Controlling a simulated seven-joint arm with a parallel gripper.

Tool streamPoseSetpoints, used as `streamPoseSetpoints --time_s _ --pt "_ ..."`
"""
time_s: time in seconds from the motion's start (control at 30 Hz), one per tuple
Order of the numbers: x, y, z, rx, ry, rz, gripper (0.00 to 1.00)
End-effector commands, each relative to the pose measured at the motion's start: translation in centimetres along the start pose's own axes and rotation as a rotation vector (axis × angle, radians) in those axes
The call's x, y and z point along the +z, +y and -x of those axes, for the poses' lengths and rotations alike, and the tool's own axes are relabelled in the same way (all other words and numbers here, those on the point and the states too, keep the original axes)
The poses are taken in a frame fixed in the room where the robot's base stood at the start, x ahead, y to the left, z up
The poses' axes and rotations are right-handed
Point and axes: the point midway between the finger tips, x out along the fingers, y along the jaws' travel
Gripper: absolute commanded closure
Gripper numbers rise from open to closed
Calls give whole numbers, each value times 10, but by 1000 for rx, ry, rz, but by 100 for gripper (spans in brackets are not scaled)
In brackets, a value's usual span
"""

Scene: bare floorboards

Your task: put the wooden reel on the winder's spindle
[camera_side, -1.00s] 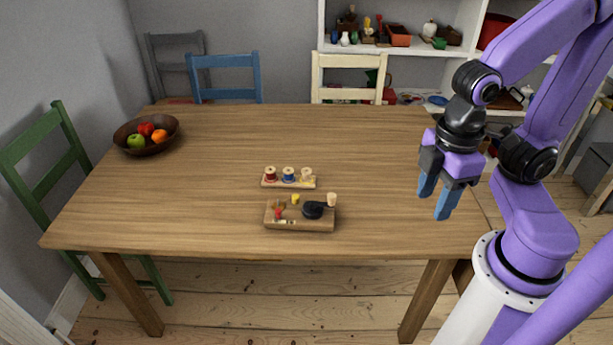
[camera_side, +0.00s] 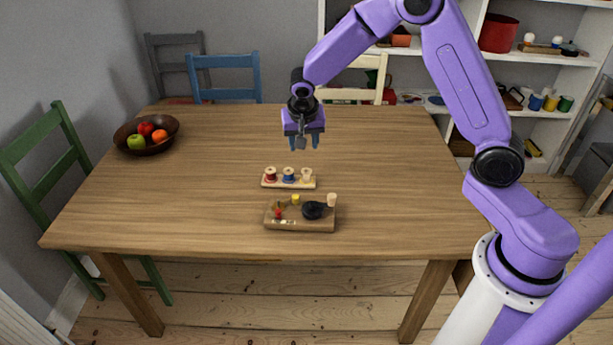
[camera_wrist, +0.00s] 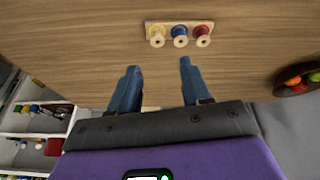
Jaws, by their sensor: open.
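My gripper (camera_side: 303,142) is open and empty above the table, behind and above the reels.
A dark bowl of fruit (camera_side: 172,142) stands at the table's back left. Chairs stand behind and left of the table, and a white shelf (camera_side: 455,50) with many items is beyond it. Most of the tabletop (camera_side: 180,200) is bare.

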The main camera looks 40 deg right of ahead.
Motion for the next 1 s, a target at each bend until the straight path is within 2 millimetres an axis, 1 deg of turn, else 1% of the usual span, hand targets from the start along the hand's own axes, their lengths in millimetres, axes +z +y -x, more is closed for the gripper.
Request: streamPoseSetpoints --time_s 0.03,0.1,0.23,0.37,0.8,0.9,1.0 --pt "-9 1 -12 11 6 -53 52" --pt "-19 2 -23 17 15 -113 52" --pt "-29 4 -34 23 23 -171 52" --pt "-31 5 -48 25 25 -182 52" --pt "-31 8 -124 25 23 -181 52" --pt "-31 8 -138 25 23 -179 52" --pt "-32 8 -149 24 24 -180 52"
